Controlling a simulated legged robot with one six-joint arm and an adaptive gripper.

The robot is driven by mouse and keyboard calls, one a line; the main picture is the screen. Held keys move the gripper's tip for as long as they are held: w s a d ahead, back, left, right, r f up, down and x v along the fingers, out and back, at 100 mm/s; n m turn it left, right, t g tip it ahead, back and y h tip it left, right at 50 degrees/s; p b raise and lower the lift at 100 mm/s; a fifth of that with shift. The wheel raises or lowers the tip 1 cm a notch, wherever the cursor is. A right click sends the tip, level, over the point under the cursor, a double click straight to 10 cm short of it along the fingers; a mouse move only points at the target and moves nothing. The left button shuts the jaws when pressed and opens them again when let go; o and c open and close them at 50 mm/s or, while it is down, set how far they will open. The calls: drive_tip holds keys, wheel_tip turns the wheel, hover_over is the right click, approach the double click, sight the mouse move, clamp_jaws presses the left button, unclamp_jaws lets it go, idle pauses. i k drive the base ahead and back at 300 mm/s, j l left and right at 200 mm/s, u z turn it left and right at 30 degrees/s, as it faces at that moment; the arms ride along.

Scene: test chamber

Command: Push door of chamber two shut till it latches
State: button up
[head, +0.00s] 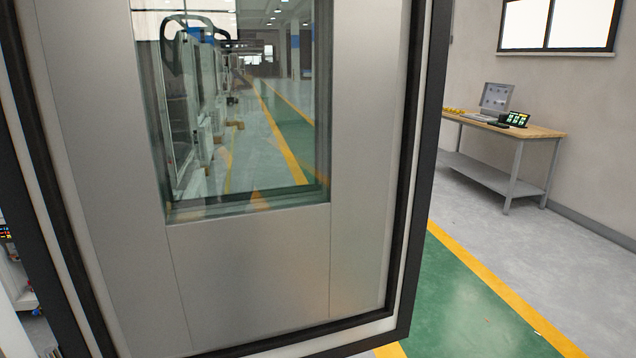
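A large grey metal door (260,265) with a dark seal around its edge fills the left and middle of the head view. It stands open, its panel facing me at close range. A glass window (240,110) is set in its upper part and shows a hall with machines, partly as see-through or reflection; I cannot tell which. No number shows on the door, so I cannot tell which chamber it belongs to. The latch and the chamber opening are not visible. My gripper is not in view.
A workbench (500,130) with a laptop (494,98) stands by the right wall, below a window (557,22). A green floor lane (465,300) with yellow borders runs right of the door and looks clear. Part of some equipment (12,265) shows at the far left edge.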

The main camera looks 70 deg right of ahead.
sight(115, 265)
drive_tip(key=z, duration=1.6)
drive_tip(key=l+u, duration=0.15)
drive_tip(key=u, duration=0.35)
drive_tip(key=l+u, duration=0.2)
drive_tip(key=u, duration=0.3)
drive_tip(key=l+u, duration=0.15)
drive_tip(key=u, duration=0.35)
drive_tip(key=k+l+u, duration=0.4)
drive_tip(key=l, duration=0.2)
drive_tip(key=k+l+u, duration=0.35)
drive_tip(key=l, duration=0.2)
drive_tip(key=k+l+u, duration=0.4)
drive_tip(key=k+l, duration=0.5)
drive_tip(key=l, duration=0.2)
drive_tip(key=k+l+u, duration=0.15)
drive_tip(key=k+l, duration=0.4)
drive_tip(key=l, duration=0.2)
drive_tip(key=i+l, duration=0.1)
drive_tip(key=l, duration=0.7)
